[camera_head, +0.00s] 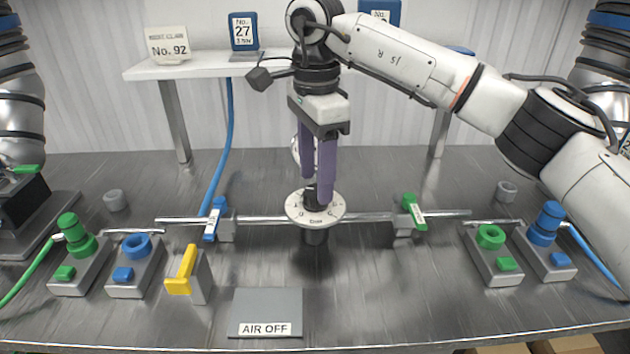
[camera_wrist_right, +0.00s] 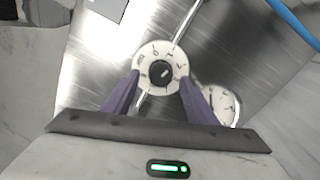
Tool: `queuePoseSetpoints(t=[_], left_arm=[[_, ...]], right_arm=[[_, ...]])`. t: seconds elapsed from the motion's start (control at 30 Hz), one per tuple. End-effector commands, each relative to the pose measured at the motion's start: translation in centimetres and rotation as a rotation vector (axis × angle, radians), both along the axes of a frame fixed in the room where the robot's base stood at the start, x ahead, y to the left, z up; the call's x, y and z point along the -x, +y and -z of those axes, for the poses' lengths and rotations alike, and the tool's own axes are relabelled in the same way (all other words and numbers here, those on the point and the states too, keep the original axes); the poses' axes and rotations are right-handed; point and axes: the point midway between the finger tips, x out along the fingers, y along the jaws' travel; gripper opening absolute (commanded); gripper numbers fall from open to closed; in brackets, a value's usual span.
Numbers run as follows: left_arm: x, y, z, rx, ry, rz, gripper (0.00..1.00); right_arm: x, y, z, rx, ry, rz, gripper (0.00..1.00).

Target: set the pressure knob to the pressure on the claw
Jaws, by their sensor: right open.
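The pressure knob (camera_head: 311,196) is a small black cap in the middle of a white numbered dial (camera_head: 330,216) on the pipe at the table's middle. My right gripper (camera_head: 317,188) points down over it with its purple fingers apart. In the right wrist view the knob (camera_wrist_right: 161,73) lies between the open fingertips (camera_wrist_right: 160,77); I cannot tell whether they touch it. The dial's numbers are too small to read surely. A blue card (camera_head: 243,31) on the shelf reads "No. 27" with a smaller line, perhaps "15N". No claw is clearly recognisable. My left gripper is out of view.
A white gauge (camera_wrist_right: 220,104) is beside the knob, partly hidden by a finger in the wrist view. Blue (camera_head: 213,220) and green (camera_head: 413,211) valve levers flank the knob. A yellow lever (camera_head: 182,270) and an "AIR OFF" plate (camera_head: 265,305) are in front. Button blocks stand on both sides.

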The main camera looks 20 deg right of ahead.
Motion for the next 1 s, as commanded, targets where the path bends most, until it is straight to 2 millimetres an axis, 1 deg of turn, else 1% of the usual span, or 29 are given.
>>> queuePoseSetpoints(t=[0.03,0.1,0.2,0.47,0.57,0.7,0.73,1.0], left_arm=[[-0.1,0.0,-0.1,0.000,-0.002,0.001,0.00],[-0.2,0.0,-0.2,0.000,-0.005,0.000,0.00],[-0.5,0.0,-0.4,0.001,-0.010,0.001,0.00],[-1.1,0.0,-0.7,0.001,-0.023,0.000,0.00],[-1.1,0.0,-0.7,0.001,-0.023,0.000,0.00],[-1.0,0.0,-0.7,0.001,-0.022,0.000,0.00],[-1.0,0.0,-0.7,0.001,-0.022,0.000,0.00],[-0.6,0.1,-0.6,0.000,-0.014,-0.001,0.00]], right_arm=[[0.0,0.0,0.7,0.000,0.001,0.000,0.52],[0.0,0.0,1.3,-0.001,0.000,0.000,0.52],[0.0,0.0,1.7,-0.001,0.000,0.000,0.52],[0.0,0.1,1.8,-0.001,-0.001,0.000,0.52],[0.0,0.1,1.8,-0.001,-0.001,0.000,0.37],[0.0,0.1,1.8,-0.002,0.000,0.000,0.13],[0.0,0.1,1.8,-0.002,0.000,0.000,0.10],[0.0,0.1,1.7,-0.002,0.001,0.025,0.11]])
